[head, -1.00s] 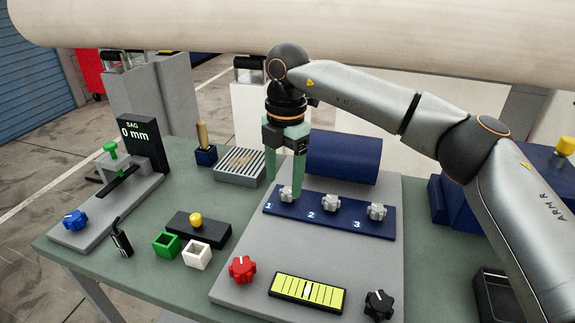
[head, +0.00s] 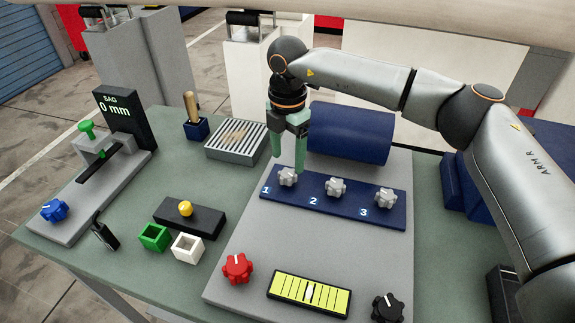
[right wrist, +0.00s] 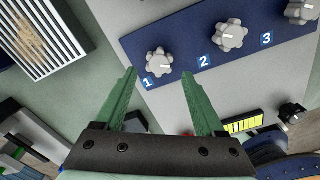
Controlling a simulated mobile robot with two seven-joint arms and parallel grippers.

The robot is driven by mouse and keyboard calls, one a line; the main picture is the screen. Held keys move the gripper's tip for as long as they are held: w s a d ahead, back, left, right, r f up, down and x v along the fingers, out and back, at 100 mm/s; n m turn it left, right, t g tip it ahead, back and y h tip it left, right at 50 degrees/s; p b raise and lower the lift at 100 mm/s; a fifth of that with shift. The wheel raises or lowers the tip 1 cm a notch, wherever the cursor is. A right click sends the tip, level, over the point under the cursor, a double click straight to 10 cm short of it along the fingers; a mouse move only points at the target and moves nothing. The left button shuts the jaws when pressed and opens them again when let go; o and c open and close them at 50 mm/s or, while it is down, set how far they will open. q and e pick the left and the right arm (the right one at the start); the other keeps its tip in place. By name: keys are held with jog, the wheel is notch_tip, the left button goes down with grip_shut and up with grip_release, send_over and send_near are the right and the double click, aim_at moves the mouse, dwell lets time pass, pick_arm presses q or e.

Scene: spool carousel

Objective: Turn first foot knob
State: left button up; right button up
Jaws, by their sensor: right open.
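Three grey foot knobs sit in a row on a dark blue panel (head: 310,198) numbered 1, 2 and 3. The first foot knob (head: 287,177), by the 1, also shows in the right wrist view (right wrist: 159,62). My right gripper (head: 288,163) is open and empty just above and behind it. In the right wrist view, the open fingertips (right wrist: 159,73) frame the knob from either side, apart from it. The second knob (head: 336,187) and third knob (head: 386,199) stand clear to the right. My left gripper is not in view.
A red knob (head: 237,268), a yellow level gauge (head: 309,294) and a black knob (head: 387,308) sit at the front of the grey plate. A blue cylinder (head: 350,132) lies behind the panel. A slatted metal box (head: 236,141) stands to the left.

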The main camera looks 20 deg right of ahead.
aim_at(287, 173)
jog(key=shift+f, duration=2.25)
jog(key=shift+c, duration=0.2)
grip_shut()
